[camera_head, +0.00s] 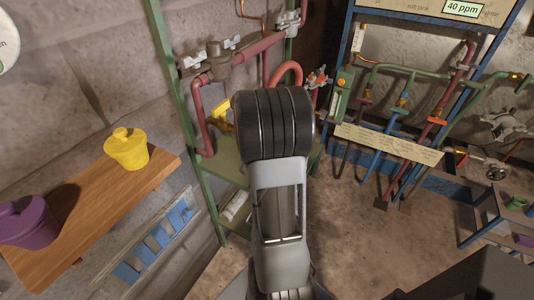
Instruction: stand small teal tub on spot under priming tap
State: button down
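No tub that is clearly teal shows in the head view. A small green tub-like thing (517,202) stands on a blue-framed bench at the right edge, too small to make out well. A yellow handle (222,115), perhaps of a tap, shows beside red pipework just left of my arm. I cannot tell which tap is the priming tap, and no marked spot is visible. My grey arm rises up the middle, ending in a dark ribbed cylindrical part that hides what lies behind it. My gripper's fingers are not visible.
A wooden shelf (98,208) on the left wall holds a yellow lidded tub (127,150) and a purple tub (28,222). A green-framed stand (228,158) is behind my arm. A blue-framed pipe rack stands at the back right. Floor (365,235) is clear right of my arm.

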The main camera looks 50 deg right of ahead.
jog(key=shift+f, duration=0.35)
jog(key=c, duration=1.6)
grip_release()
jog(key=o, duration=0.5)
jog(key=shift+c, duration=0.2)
